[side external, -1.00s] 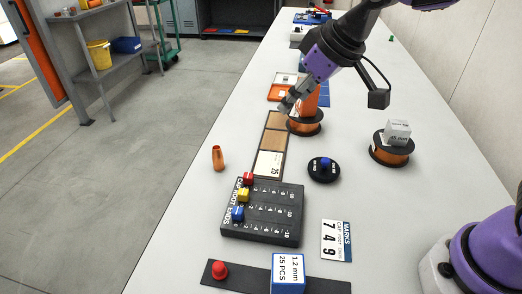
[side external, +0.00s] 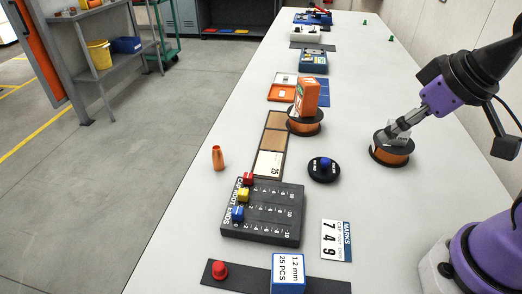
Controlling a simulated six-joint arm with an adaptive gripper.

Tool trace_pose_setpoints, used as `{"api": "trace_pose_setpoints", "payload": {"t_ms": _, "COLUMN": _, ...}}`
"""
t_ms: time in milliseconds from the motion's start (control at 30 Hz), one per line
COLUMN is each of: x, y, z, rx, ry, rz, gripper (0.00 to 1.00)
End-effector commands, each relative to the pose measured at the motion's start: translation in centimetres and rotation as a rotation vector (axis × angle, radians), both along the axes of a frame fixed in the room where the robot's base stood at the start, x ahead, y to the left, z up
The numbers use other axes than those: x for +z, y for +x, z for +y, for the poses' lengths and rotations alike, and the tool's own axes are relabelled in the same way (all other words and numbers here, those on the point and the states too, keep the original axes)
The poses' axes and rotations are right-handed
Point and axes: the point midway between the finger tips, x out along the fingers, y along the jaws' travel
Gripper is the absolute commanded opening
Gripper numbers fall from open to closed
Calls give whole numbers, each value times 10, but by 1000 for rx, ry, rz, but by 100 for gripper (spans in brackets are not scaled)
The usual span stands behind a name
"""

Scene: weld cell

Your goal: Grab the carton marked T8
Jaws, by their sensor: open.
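I cannot read a T8 mark on any carton. An orange carton (side external: 307,97) stands upright on a copper-coloured wire spool (side external: 304,124) near the middle of the table. A second wire spool (side external: 392,155) stands to the right, with a small grey-white carton (side external: 398,127) on top, mostly hidden by my gripper. My gripper (side external: 391,134) is open, reaching down from the upper right over that carton. Whether its fingers touch the carton cannot be told. A blue-and-white carton (side external: 288,270) marked "1.2 mm 25 PCS" stands at the front edge of view.
A black slider board (side external: 263,226) with coloured knobs, a marks card (side external: 336,240), a black dial (side external: 323,170) and a copper nozzle (side external: 217,158) lie nearer. Trays and boxes (side external: 313,61) stand farther back.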

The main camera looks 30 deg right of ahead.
Motion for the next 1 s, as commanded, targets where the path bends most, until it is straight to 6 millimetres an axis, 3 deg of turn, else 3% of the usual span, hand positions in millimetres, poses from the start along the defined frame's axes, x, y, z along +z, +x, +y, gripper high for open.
{"api": "trace_pose_setpoints", "payload": {"t_ms": 467, "x": 0, "y": 0, "z": 0, "rx": 1, "ry": 0, "rz": 0, "gripper": 57}}
{"api": "trace_pose_setpoints", "payload": {"t_ms": 500, "x": 0, "y": 0, "z": 0, "rx": 1, "ry": 0, "rz": 0, "gripper": 62}}
{"api": "trace_pose_setpoints", "payload": {"t_ms": 567, "x": 0, "y": 0, "z": 0, "rx": 1, "ry": 0, "rz": 0, "gripper": 89}}
{"api": "trace_pose_setpoints", "payload": {"t_ms": 1000, "x": -1, "y": 2, "z": 5, "rx": 25, "ry": 0, "rz": 3, "gripper": 89}}
